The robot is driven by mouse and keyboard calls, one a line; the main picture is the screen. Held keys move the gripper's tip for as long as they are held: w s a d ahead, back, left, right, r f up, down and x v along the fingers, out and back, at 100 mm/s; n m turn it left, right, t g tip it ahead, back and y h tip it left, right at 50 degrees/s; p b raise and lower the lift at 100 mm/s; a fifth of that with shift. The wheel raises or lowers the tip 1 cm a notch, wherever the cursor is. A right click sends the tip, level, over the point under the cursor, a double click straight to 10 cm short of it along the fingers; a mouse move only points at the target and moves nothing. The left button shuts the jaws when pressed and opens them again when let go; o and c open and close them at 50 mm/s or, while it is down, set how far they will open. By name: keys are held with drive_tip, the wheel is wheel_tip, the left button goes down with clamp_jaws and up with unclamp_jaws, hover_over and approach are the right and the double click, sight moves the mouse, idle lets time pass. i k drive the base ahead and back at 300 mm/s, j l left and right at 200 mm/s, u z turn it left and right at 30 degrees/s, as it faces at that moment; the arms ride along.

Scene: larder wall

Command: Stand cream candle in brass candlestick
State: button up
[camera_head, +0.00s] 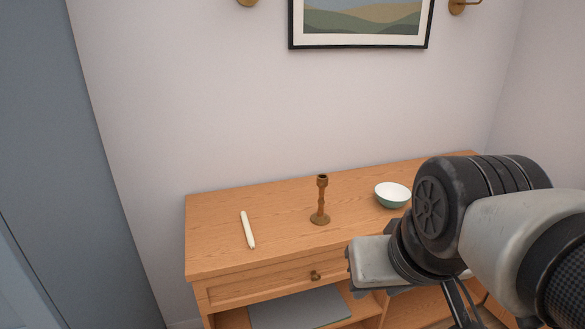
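The cream candle (248,229) lies on its side on the left part of the wooden cabinet top, pointing roughly from back to front. The brass candlestick (320,201) stands upright near the middle of the top, to the right of the candle. No candle is in its cup. My gripper (366,264) is at the front edge of the cabinet, to the right of and nearer than the candlestick, apart from both objects. Its fingers are not clearly visible, so I cannot tell whether it is open or shut.
A green bowl with a white inside (393,193) stands right of the candlestick. The cabinet top (280,206) is clear between candle and candlestick. A drawer with a knob (315,275) is in front, above a shelf holding a grey flat item (298,309). A framed picture (360,22) hangs behind.

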sight(319, 218)
drive_tip(key=i+j+u, duration=0.25)
drive_tip(key=i, duration=0.15)
drive_tip(key=i+j+u, duration=0.1)
drive_tip(key=i+u, duration=0.15)
drive_tip(key=i, duration=0.2)
